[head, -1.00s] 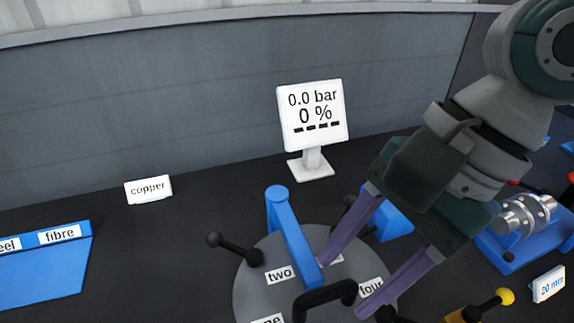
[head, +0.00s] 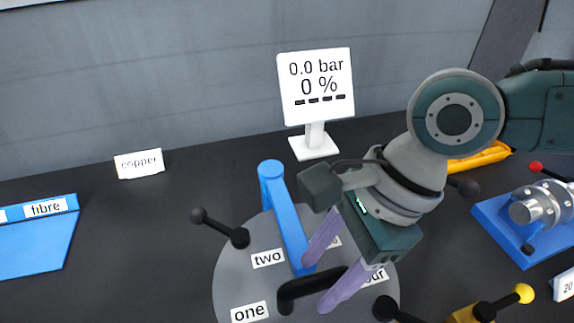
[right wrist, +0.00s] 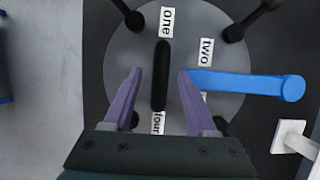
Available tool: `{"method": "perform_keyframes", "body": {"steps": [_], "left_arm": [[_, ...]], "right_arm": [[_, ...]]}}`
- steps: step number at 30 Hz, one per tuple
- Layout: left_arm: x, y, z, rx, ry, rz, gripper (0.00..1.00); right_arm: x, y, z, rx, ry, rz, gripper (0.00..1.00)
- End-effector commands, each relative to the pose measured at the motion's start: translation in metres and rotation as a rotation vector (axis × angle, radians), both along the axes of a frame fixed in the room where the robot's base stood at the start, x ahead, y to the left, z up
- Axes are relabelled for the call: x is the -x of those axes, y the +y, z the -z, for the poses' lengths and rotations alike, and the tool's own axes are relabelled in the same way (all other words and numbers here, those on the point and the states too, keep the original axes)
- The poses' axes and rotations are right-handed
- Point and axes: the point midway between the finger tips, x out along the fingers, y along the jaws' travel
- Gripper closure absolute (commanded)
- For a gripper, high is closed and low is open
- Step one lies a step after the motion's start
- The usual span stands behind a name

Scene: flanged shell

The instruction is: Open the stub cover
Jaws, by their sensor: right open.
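The stub cover is a grey round disc (head: 235,285) with labels "one", "two" and "four" showing; another label is mostly hidden. In the right wrist view the cover (right wrist: 125,55) fills the upper middle. A black bar handle (head: 292,291) stands on it, and a blue arm (head: 283,215) reaches over it from the back. My right gripper (head: 317,285) is open over the cover, its purple fingers on either side of the handle. In the right wrist view the handle (right wrist: 161,70) lies between the fingertips (right wrist: 160,73), with a gap on both sides. My left gripper is not in view.
Black knobbed levers (head: 220,228) stand around the cover's rim. A display (head: 316,90) behind reads 0.0 bar, 0 %. A "copper" sign (head: 139,164) and blue tray (head: 35,245) are left; a blue fixture with a metal cylinder (head: 540,205) and yellow-knobbed part (head: 490,308) are right.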

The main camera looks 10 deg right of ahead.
Motion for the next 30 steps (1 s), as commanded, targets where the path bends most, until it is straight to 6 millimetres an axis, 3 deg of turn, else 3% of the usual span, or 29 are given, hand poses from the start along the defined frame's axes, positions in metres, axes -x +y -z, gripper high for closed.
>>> {"method": "perform_keyframes", "body": {"steps": [7, 22, 30], "left_arm": [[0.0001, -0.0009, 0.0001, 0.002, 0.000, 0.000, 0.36], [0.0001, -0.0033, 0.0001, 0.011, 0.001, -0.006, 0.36], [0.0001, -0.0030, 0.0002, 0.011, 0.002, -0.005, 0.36]], "right_arm": [[0.0001, 0.0001, 0.0006, 0.000, 0.000, 0.000, 0.45], [0.0001, 0.0000, 0.0002, 0.001, 0.000, 0.000, 1.00], [0.0001, -0.0001, 0.0001, 0.000, 0.001, 0.000, 1.00]]}}
